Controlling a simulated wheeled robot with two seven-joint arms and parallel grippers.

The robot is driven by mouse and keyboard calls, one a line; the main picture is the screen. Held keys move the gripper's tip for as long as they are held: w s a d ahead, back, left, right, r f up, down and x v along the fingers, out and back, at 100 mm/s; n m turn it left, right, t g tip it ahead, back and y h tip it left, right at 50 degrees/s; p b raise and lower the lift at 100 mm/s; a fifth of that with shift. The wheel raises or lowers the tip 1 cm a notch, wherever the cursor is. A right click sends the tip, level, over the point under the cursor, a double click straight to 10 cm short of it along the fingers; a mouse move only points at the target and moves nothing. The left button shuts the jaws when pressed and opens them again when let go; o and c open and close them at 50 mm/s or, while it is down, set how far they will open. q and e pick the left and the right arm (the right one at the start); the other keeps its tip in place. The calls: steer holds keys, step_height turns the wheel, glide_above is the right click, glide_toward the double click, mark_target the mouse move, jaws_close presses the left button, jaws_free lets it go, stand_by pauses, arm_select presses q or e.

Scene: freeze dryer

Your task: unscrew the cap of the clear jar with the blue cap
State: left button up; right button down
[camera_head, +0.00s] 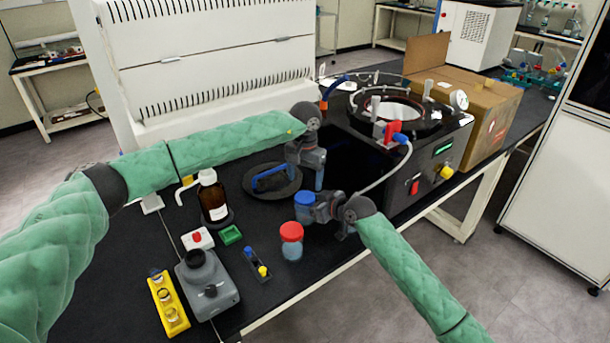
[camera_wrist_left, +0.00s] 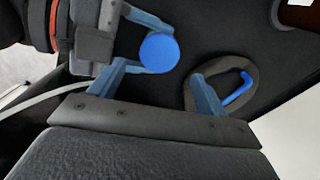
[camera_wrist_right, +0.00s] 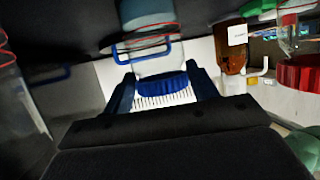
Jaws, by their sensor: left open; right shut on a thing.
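The clear jar (camera_wrist_right: 150,45) with the blue cap (camera_head: 304,199) is between the fingers of my right gripper (camera_head: 312,210), which is shut on its body. In the right wrist view the picture is upside down, with the cap (camera_wrist_right: 165,86) low between the fingers. Whether the jar touches the table is unclear. My left gripper (camera_head: 305,183) is open and empty, fingers pointing down, above and slightly behind the jar. In the left wrist view the round cap (camera_wrist_left: 158,53) shows near the space between the left fingertips, apart from them.
A red-capped jar (camera_head: 291,240) stands close in front. A dark round piece with a blue handle (camera_head: 262,190) lies behind left. An amber bottle (camera_head: 212,198) and grey device (camera_head: 208,280) stand left. The freeze dryer (camera_head: 432,150) and its hose are to the right.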

mark_target(305, 197)
arm_select(q)
step_height(305, 197, down, 6)
steer(key=shift+f, duration=0.25)
steer(key=c, duration=1)
steer(key=shift+n, duration=1.7)
steer(key=o, duration=1.1)
